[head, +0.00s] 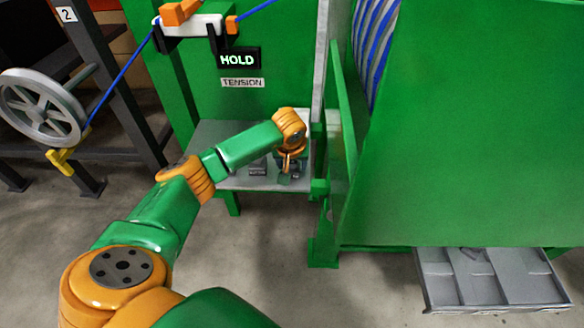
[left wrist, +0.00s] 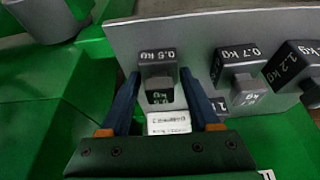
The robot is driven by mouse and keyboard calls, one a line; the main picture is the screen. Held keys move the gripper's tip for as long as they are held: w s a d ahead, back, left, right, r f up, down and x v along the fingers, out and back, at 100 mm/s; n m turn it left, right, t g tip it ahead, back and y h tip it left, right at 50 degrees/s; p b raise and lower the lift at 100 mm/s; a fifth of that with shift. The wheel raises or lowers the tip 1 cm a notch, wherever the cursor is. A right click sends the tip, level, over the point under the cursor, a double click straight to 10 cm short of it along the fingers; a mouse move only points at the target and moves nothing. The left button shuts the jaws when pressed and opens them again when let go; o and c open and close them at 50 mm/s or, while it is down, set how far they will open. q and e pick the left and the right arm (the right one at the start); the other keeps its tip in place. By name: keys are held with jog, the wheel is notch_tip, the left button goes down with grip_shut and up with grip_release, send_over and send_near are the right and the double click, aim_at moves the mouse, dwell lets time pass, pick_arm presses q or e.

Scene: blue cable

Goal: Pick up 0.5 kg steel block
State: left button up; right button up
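The 0.5 kg steel block (left wrist: 158,66) is dark grey with a white "0.5 kg" label and a smaller knob-like part. In the left wrist view it sits on a grey shelf (left wrist: 190,30). My left gripper (left wrist: 159,75) has its two blue fingers on either side of the block, with narrow gaps showing, so it looks open and not clamped on it. In the head view my left gripper (head: 289,163) is over the grey shelf below the TENSION sign, and it hides most of what is there. My right gripper is in neither view.
A 0.7 kg block (left wrist: 238,63) and a 1.2 kg block (left wrist: 293,66) stand to the right of it. A white label (left wrist: 169,123) lies near the fingers. A green machine panel (head: 460,120) stands right of the arm, and a grey drawer tray (head: 440,283) sticks out below it.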

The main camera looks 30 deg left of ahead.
pick_arm(q)
grip_shut()
jog(key=shift+r, duration=0.15)
